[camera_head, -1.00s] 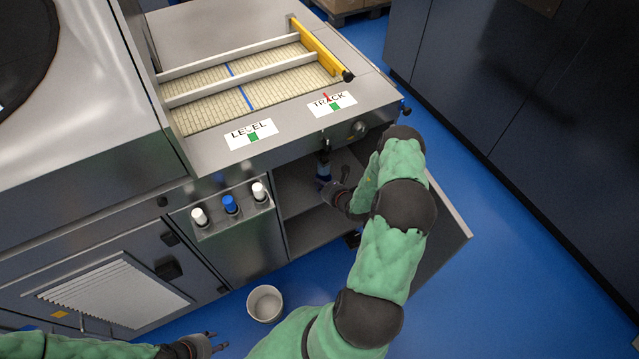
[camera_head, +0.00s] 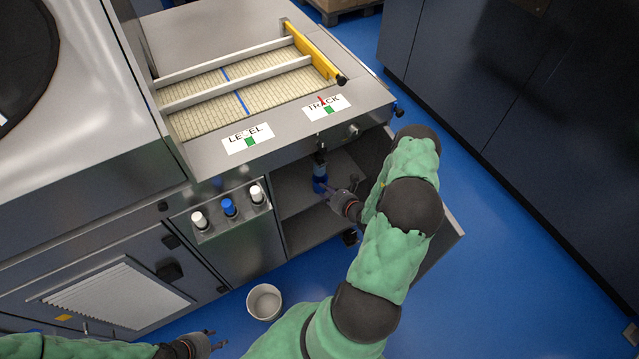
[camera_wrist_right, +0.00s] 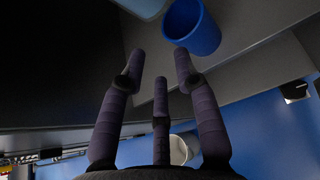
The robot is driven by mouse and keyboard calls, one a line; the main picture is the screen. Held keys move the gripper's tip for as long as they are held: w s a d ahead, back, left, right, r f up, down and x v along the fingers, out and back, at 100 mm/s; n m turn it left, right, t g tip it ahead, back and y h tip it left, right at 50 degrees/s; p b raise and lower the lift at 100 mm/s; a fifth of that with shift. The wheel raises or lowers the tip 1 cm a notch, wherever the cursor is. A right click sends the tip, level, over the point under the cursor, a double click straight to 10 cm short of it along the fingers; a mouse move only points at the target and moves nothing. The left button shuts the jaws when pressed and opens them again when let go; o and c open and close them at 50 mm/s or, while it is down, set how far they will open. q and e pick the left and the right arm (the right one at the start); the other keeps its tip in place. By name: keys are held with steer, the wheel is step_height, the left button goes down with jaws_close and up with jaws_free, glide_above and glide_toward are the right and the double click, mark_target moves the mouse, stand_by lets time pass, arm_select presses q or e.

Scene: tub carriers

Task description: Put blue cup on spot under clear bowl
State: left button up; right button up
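The blue cup (camera_head: 319,186) is inside the open compartment under the machine's worktop. It shows larger in the right wrist view (camera_wrist_right: 200,38), beyond the fingertips and apart from them. A pale, greyish piece (camera_head: 320,167) sits directly above the cup, below a dark fitting; I cannot tell whether it is the clear bowl. The spot under the cup is hidden. My right gripper (camera_head: 331,191) is in the compartment, just right of the cup. Its fingers (camera_wrist_right: 160,70) are spread and empty. My left gripper (camera_head: 218,340) is open and empty at the bottom left, away from the machine.
A white bucket (camera_head: 264,302) stands on the blue floor (camera_head: 500,280). A panel with two white knobs and one blue knob (camera_head: 229,207) is left of the compartment. The open door (camera_head: 442,240) is at the right, behind my right arm. The worktop carries LEVEL and TRACK labels.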

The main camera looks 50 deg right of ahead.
steer(key=shift+p+v, duration=0.45)
steer(key=shift+v, duration=1.7)
steer(key=a+f+n+g+y, duration=0.1)
steer(key=a+n+g+y, duration=0.75)
steer(key=a, duration=1.65)
steer(key=s+a+f+n+g, duration=0.1)
steer(key=s+a+n+g, duration=0.75)
steer(key=n, duration=1.05)
steer(key=a+n+t, duration=0.1)
steer(key=n, duration=0.2)
steer(key=w+a+n+t+h, duration=0.1)
steer(key=a+n+t, duration=0.1)
steer(key=n, duration=0.2)
steer(key=w+a+r+n+t+h, duration=0.1)
steer(key=a+n, duration=0.1)
steer(key=n, duration=0.2)
steer(key=shift+w+t, duration=0.1)
steer(key=shift+t, duration=0.2)
steer(key=shift+d, duration=0.15)
